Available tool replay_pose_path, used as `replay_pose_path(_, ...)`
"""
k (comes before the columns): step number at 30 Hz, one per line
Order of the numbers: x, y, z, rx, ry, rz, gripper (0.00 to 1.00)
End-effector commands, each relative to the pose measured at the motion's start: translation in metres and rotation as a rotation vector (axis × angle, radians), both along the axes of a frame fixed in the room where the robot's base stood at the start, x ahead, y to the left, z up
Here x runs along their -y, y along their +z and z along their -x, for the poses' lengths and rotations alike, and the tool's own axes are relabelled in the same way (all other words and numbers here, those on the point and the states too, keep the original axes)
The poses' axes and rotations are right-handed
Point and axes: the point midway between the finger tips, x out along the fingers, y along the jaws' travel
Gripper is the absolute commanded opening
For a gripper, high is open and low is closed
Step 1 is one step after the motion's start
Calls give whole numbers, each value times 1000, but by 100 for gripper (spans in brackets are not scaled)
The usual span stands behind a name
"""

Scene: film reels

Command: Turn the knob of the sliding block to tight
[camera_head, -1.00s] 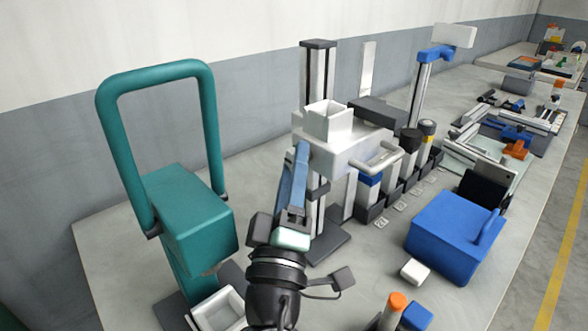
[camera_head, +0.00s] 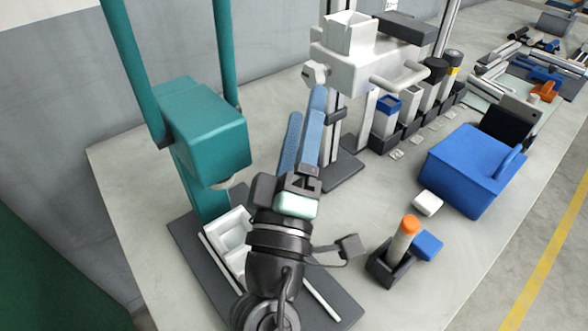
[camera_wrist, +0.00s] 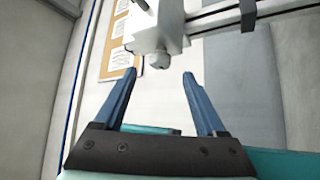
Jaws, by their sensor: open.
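The sliding block (camera_head: 350,62) is a white block on an upright post, with an open white box on top and a handle at its right. Its small pale knob (camera_head: 315,73) sticks out on the left side, facing my arm. My gripper (camera_head: 307,102) is open and empty, its two blue fingers pointing up toward the knob from just below. In the wrist view, the knob (camera_wrist: 159,61) sits under the white block (camera_wrist: 160,28), beyond and roughly midway between the fingertips (camera_wrist: 159,77). The fingers appear apart from it. No tight or loose marking is legible.
A teal press (camera_head: 205,130) with a tall handle stands left of my arm. Dark-based bins (camera_head: 385,117) stand right of the post.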

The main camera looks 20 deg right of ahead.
Motion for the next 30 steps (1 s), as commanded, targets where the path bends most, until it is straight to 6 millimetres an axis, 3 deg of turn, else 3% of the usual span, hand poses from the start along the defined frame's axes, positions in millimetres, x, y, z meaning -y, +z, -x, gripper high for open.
replay_pose_path(1,-6,-11,9,-2,3,-4,73)
replay_pose_path(4,-16,-19,25,-2,3,-2,73)
replay_pose_path(12,-32,-29,52,0,2,-1,73)
replay_pose_path(30,-33,-29,56,1,1,0,73)
